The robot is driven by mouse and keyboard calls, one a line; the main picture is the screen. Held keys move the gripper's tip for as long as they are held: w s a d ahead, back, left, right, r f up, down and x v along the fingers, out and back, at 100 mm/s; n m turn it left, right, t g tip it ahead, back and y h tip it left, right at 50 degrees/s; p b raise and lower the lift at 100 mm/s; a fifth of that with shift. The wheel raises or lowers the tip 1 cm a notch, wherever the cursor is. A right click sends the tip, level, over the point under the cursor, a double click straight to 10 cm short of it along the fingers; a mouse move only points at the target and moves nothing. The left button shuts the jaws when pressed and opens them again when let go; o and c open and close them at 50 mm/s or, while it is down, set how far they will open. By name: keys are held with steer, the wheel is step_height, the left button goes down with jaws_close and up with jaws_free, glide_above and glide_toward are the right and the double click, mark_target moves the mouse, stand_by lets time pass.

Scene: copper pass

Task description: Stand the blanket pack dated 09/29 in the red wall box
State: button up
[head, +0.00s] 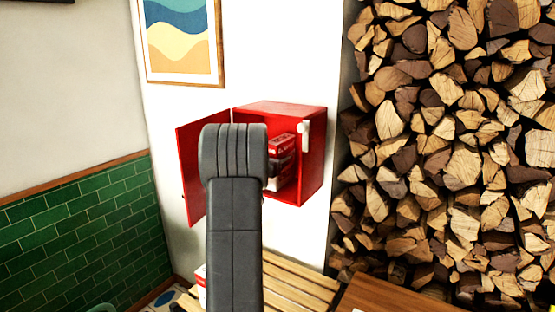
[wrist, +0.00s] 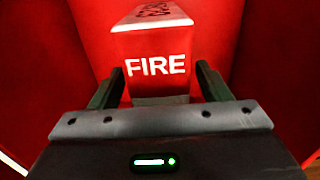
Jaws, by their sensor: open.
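The red wall box (head: 314,150) hangs on the white wall with its door (head: 192,170) swung open to the left. A red and white pack (head: 281,146) stands inside it, partly hidden by my arm. In the wrist view this pack (wrist: 152,45) shows a red face marked FIRE, with red box walls around it. Dark lettering on its top is too blurred to read, and I see no date. My gripper (wrist: 160,82) is open, with one finger on each side of the pack. Whether the fingers touch it I cannot tell.
A slatted wooden bench (head: 297,284) stands below the box. Another red and white pack (head: 201,286) shows at its left end, mostly hidden by my arm. Stacked firewood (head: 450,150) fills the right side, with a brown wooden top (head: 385,294) in front. A framed picture (head: 183,40) hangs above.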

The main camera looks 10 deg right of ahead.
steer(key=b+v, duration=0.3)
steer(key=v, duration=1)
steer(key=shift+r, duration=0.15)
steer(key=shift+w+d, duration=0.1)
steer(key=p+x, duration=0.4)
steer(key=x, duration=0.9)
steer(key=shift+w+d, duration=0.2)
steer(key=shift+s+a, duration=0.5)
